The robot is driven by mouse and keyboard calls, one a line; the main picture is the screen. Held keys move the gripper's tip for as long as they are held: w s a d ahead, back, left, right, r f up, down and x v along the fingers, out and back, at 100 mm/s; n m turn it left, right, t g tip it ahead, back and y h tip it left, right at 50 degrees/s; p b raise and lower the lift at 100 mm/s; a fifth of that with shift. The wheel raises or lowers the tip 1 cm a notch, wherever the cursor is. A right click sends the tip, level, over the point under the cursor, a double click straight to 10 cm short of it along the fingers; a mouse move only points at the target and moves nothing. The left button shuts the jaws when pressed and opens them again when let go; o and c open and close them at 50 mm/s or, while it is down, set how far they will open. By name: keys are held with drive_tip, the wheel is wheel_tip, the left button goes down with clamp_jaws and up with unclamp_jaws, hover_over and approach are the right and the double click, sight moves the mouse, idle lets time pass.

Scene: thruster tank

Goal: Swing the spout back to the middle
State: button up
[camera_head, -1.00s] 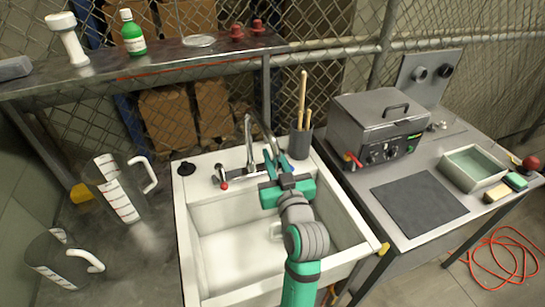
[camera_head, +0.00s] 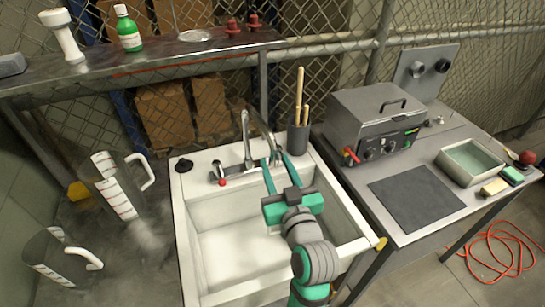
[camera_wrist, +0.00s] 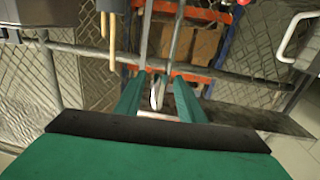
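The chrome spout (camera_head: 262,124) rises from the faucet at the back rim of the white sink (camera_head: 183,230) and arches to the right, toward the back right corner of the basin. My gripper (camera_head: 274,160) reaches over the basin from the front right, its two green fingers spread apart near the spout's end. In the wrist view, the fingers of my gripper (camera_wrist: 158,92) stand apart, with chrome metal showing between and beyond their tips. I cannot tell whether either finger touches the spout. A red-tipped faucet handle (camera_head: 222,182) sits left of the spout.
A dark cup with wooden handles (camera_head: 298,138) stands close behind my fingers at the right. A grey boxy machine (camera_head: 380,120) stands on the right-hand table. Two measuring jugs (camera_head: 117,190) (camera_head: 60,258) stand at the left. The basin's left part is free.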

drive_tip(key=shift+v, duration=1.05)
drive_tip(key=shift+c, duration=0.6)
drive_tip(key=c, duration=0.5)
drive_tip(key=shift+d+m, duration=0.25)
drive_tip(key=shift+m, duration=0.05)
clamp_jaws()
drive_tip(key=s+d+m+g+y, duration=0.1)
drive_tip(key=s+d+m+y, duration=0.4)
drive_tip(key=d+m, duration=0.8)
drive_tip(key=w+a+m+h, duration=0.1)
drive_tip(key=w+a+m, duration=0.1)
drive_tip(key=w+a, duration=0.5)
drive_tip(key=shift+w+a, duration=0.15)
drive_tip(key=shift+a, duration=1.8)
